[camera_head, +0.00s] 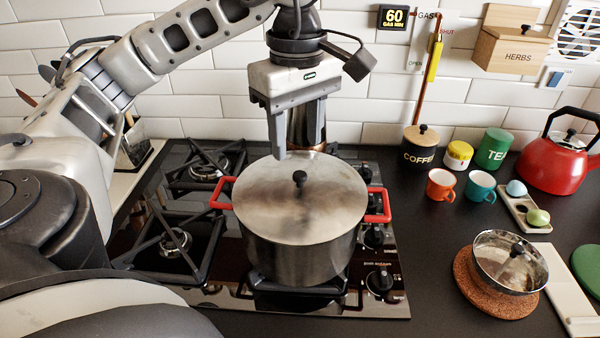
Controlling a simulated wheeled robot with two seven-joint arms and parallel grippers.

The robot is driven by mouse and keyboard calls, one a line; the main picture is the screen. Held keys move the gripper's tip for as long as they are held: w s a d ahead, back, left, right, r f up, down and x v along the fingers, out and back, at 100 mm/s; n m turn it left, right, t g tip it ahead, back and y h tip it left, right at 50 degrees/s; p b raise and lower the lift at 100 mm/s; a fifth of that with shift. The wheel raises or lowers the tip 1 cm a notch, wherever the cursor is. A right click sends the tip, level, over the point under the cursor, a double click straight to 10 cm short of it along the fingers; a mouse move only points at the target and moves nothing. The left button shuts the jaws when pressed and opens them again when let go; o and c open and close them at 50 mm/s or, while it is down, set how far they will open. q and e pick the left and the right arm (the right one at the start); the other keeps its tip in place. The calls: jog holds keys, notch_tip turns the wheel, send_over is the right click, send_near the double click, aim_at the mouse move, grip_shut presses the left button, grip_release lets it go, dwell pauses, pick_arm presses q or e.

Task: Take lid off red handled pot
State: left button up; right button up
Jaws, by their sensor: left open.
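A large steel pot (300,258) with red side handles stands on the front right burner of the gas hob. Its flat steel lid (262,205) sits on top, with a small black knob (300,178) in the middle. My right gripper is not in view.
A red kettle (560,160), an orange cup (441,185), a teal cup (480,187) and canisters stand behind. Counter between pot and mat is clear.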

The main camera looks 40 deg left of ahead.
aim_at(300, 173)
pick_arm(q)
jog(key=shift+w+d+f, duration=0.1)
jog(key=shift+d+f, duration=0.05)
jog(key=shift+f, duration=2.7)
jog(key=shift+p, duration=0.3)
grip_shut()
